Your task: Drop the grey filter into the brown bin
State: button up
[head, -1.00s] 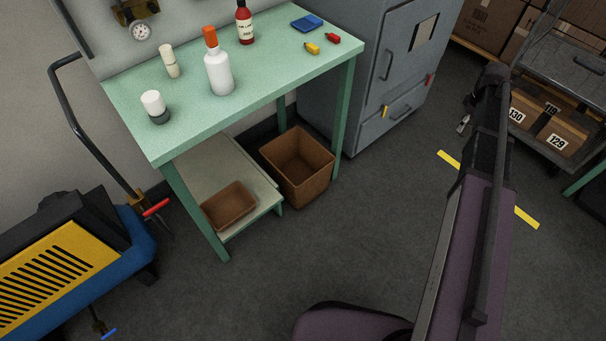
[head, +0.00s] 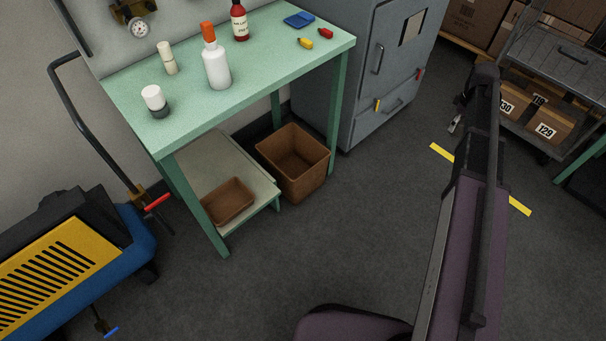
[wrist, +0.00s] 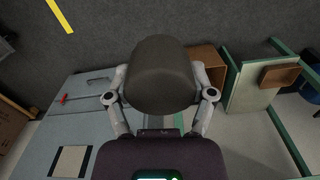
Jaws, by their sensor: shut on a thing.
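The grey filter (wrist: 158,72) is a dark, rounded block held between the two fingers of my gripper (wrist: 160,82) in the wrist view. In the head view my gripper (head: 456,123) shows only as a small grey part beside my arm, and the filter cannot be made out there. The brown bin (head: 292,165) is an open square box on the floor, between the green bench and the grey cabinet. It looks empty. In the wrist view the bin (wrist: 211,60) is partly hidden behind the filter and right finger. My gripper is right of the bin in the head view, apart from it.
A smaller brown tray (head: 228,201) sits on the lower shelf of the green bench (head: 190,110), which carries several bottles and small items. The grey cabinet (head: 378,60) stands behind the bin. A blue and yellow machine (head: 60,270) is at left. Floor between bin and arm is clear.

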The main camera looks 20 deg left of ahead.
aim_at(297, 175)
jog(key=z, duration=0.05)
jog(key=k, duration=0.8)
jog(key=u, duration=0.7)
jog(key=i, duration=1)
jog(key=u, duration=0.05)
